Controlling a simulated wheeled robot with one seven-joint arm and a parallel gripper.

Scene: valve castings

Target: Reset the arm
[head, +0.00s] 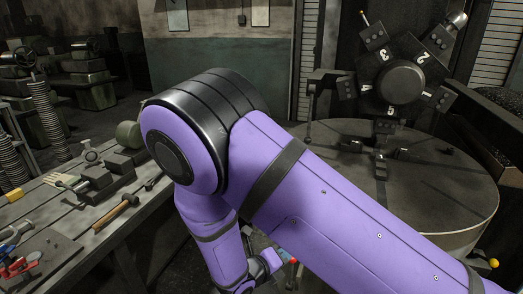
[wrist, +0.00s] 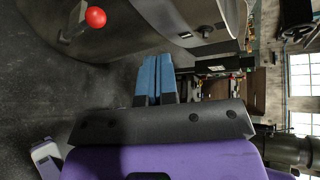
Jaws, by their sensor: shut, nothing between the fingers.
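My arm is purple with black joints and crosses the middle of the head view. It bends at a large black-capped joint and its lower part reaches down toward the bottom of the picture. My gripper (wrist: 157,62) shows in the wrist view as two blue fingers side by side, shut, with nothing between them. In the head view the fingers are largely hidden behind the upper arm.
A workbench (head: 148,199) on the left holds a hammer (head: 116,212) and other tools. A round grey table (head: 455,185) stands behind my arm, beneath a numbered turret (head: 400,82). A red ball knob (wrist: 96,17) shows in the wrist view above dark floor (wrist: 50,85).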

